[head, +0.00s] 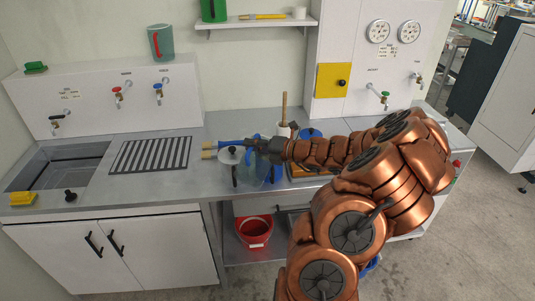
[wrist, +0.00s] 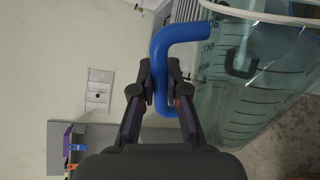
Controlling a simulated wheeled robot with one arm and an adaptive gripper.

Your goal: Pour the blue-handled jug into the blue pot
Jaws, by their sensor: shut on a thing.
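The clear jug (wrist: 255,85) with dark measuring marks fills the right of the wrist view. My gripper (wrist: 167,88) is shut on its blue handle (wrist: 178,40), with a finger on each side. In the head view my gripper (head: 262,147) is over the counter, and the see-through jug (head: 249,172) shows just below it, near the counter's front edge. I cannot tell what is in the jug. A blue round thing (head: 310,133), perhaps the blue pot, shows behind my arm, mostly hidden. It is to the right of my gripper.
A drain grille (head: 150,154) and sink (head: 60,172) are farther left. A red bucket (head: 254,232) is on the shelf below. A green-and-red jug (head: 160,42) stands on the back ledge.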

